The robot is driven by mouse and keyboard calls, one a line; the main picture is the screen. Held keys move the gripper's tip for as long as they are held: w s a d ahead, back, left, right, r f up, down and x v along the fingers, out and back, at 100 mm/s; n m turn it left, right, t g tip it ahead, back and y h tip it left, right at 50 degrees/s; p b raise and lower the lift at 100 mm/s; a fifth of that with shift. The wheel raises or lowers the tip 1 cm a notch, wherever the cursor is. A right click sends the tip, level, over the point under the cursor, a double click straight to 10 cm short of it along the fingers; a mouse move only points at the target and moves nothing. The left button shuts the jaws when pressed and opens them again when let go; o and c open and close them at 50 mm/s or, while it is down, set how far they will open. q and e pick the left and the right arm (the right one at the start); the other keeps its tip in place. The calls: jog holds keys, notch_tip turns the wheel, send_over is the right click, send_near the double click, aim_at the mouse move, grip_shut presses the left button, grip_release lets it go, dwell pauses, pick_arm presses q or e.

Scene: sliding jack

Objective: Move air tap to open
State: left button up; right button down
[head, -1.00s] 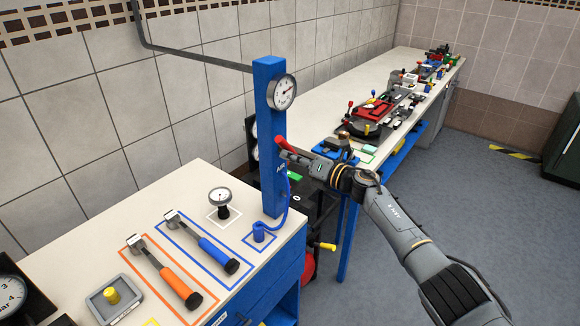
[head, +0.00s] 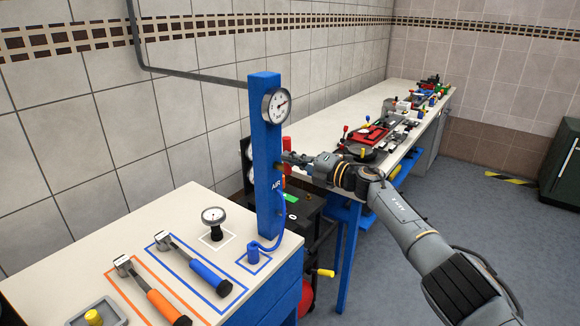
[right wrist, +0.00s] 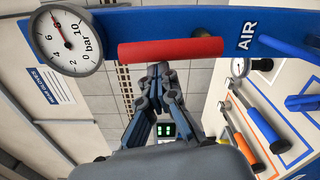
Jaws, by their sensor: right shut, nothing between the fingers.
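The air tap's red handle (head: 287,144) is on the blue post (head: 266,150) marked AIR. It stands upright, in line with the post. In the right wrist view the red handle (right wrist: 170,49) lies lengthwise along the blue post (right wrist: 205,20), left of the AIR lettering. My left gripper is not in view.
A pressure gauge (head: 277,105) sits high on the post. A blue hose (head: 283,232) curves down to the near bench (head: 190,207), which holds two hammer-like tools and a small dial gauge (head: 213,218). A long bench (head: 322,130) with many parts stands behind my arm.

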jog(key=shift+w+d+r, duration=0.1)
jog(key=shift+w+d, duration=0.05)
dwell(0.6)
jog(key=shift+d, duration=0.25)
